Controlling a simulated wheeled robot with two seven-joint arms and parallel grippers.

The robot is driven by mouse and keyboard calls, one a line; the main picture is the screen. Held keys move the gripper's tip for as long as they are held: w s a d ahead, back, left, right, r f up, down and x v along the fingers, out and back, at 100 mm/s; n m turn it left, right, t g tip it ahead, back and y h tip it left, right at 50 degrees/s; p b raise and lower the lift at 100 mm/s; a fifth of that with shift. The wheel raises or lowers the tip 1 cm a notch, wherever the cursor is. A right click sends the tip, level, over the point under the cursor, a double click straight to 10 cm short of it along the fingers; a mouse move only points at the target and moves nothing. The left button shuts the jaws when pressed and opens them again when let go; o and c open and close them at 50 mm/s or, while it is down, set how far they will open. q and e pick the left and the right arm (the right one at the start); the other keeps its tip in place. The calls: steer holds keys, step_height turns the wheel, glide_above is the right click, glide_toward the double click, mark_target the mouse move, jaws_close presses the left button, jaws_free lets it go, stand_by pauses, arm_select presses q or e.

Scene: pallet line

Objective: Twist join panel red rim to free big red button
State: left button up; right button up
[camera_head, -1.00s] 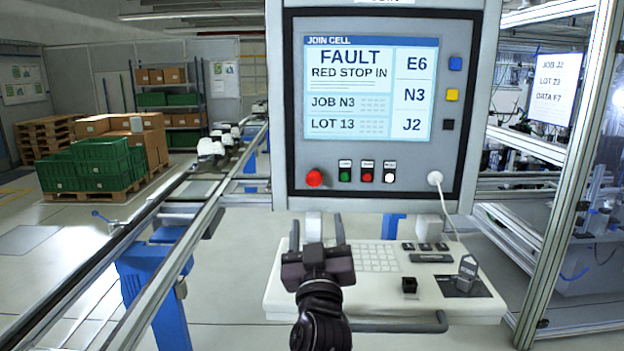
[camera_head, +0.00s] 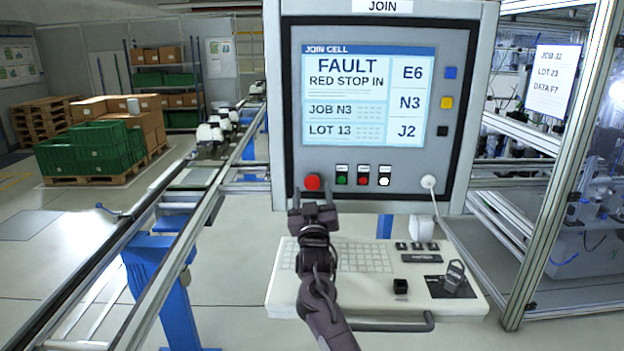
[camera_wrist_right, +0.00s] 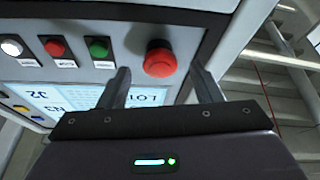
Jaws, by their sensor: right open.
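The big red button (camera_head: 313,182) sits at the lower left of the JOIN panel (camera_head: 290,120). The panel's screen (camera_head: 369,97) reads FAULT, RED STOP IN. My right gripper (camera_head: 313,194) is just below and in front of the button in the head view. In the right wrist view the gripper (camera_wrist_right: 165,88) is open and empty, and the red button (camera_wrist_right: 160,58) shows beyond the gap between its two fingers. The fingers look apart from the button; the exact distance is hard to tell. My left gripper is not in view.
Small green, red and white buttons (camera_head: 363,181) sit right of the big one. A white shelf (camera_head: 285,298) with a keypad juts out below the panel. A conveyor rail (camera_head: 200,215) runs at the left. An aluminium frame post (camera_head: 565,165) stands at the right.

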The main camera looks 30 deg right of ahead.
steer(key=shift+p+x, duration=0.35)
steer(key=shift+x, duration=0.9)
steer(key=shift+r, duration=0.1)
steer(key=shift+c, duration=0.5)
steer(key=c, duration=0.9)
steer(key=shift+m+b, duration=0.3)
steer(key=shift+b, duration=0.15)
steer(key=m+h+b, duration=0.1)
steer(key=m+b, duration=0.1)
steer(key=m+g+h+b, duration=0.1)
steer(key=m+b, duration=0.1)
steer(key=m+g+h+b, duration=0.1)
steer(key=m+b, duration=0.1)
steer(key=shift+a+f+m+b, duration=0.15)
steer(key=shift+f+m+b, duration=0.1)
steer(key=shift+m+b, duration=0.1)
steer(key=shift+r+m+g+h+b, duration=0.25)
steer(key=shift+m+g+h+b, duration=0.25)
steer(key=shift+m+g+b, duration=0.8)
steer(key=shift+m+t, duration=0.3)
steer(key=shift+m, duration=0.05)
steer(key=shift+r, duration=0.1)
steer(key=o, duration=1)
